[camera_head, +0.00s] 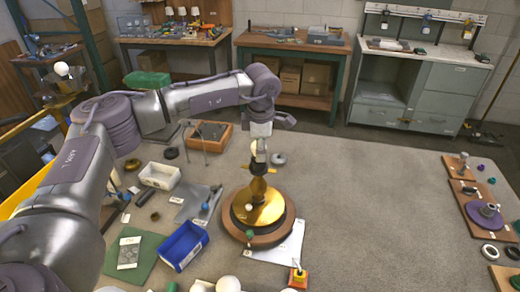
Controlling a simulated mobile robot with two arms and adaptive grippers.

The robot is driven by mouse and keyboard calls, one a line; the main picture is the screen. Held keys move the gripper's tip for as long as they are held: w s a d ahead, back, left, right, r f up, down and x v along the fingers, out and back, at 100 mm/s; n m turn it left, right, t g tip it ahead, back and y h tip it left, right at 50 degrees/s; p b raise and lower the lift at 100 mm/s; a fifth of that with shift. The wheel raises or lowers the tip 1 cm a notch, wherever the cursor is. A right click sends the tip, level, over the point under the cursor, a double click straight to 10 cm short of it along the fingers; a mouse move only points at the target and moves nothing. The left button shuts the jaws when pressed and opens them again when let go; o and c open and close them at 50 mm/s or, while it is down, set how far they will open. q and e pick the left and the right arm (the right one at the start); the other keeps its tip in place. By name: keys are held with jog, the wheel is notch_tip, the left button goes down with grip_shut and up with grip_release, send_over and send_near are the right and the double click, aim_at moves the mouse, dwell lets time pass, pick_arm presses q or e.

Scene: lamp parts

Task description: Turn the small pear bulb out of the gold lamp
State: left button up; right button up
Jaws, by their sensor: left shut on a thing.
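The gold lamp (262,212) stands upright on a round brown wooden board near the middle of the table. Its short dark gold neck rises from the wide disc base. My left gripper (258,160) points down from above, directly over the neck. It is shut on the small pear bulb (254,147), a small pale shape at the top of the lamp that the fingers partly cover. I cannot tell whether the bulb's base is still in the socket. My right gripper is not in view.
A blue bin (183,245), a white tray (160,176) and a green mat (120,262) lie left of the lamp. Wooden boards with fittings (480,212) line the right edge.

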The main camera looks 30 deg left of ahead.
pick_arm(q)
jog(key=n, duration=0.3)
jog(key=shift+n+y, duration=0.3)
jog(key=shift+w+n+g, duration=0.1)
jog(key=shift+n+g, duration=0.2)
jog(key=shift+n, duration=0.8)
jog(key=n, duration=0.4)
jog(key=shift+a+r+n+g, duration=0.1)
jog(key=shift+a+n+g, duration=0.1)
jog(key=shift+n+g, duration=0.2)
jog(key=shift+n, duration=0.7)
jog(key=n+g, duration=0.1)
jog(key=n, duration=0.4)
jog(key=shift+a, duration=0.1)
